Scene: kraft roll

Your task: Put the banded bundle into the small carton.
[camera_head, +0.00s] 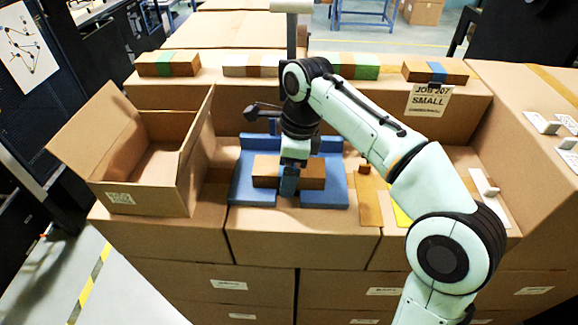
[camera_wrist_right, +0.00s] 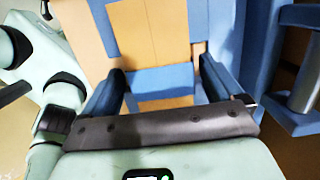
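A brown bundle (camera_head: 312,176) lies lengthwise left to right in a blue fixture (camera_head: 334,194) on the cardboard bench. In the wrist view the bundle (camera_wrist_right: 150,32) shows a blue strip across it, seemingly its band. My right gripper (camera_head: 289,181) reaches down over its middle. In the wrist view the right gripper's fingers (camera_wrist_right: 162,82) stand on either side of the strip, very close to the bundle; whether they press on it is unclear. An open carton (camera_head: 130,195) with raised flaps stands left of the fixture and looks empty. My left gripper is out of view.
Several banded bundles, including a green-banded one (camera_head: 168,64) and a blue-banded one (camera_head: 436,71), lie on the back ledge. A sign (camera_head: 429,100) reading "SMALL" hangs below the latter. Small white items (camera_head: 542,122) lie on the right box.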

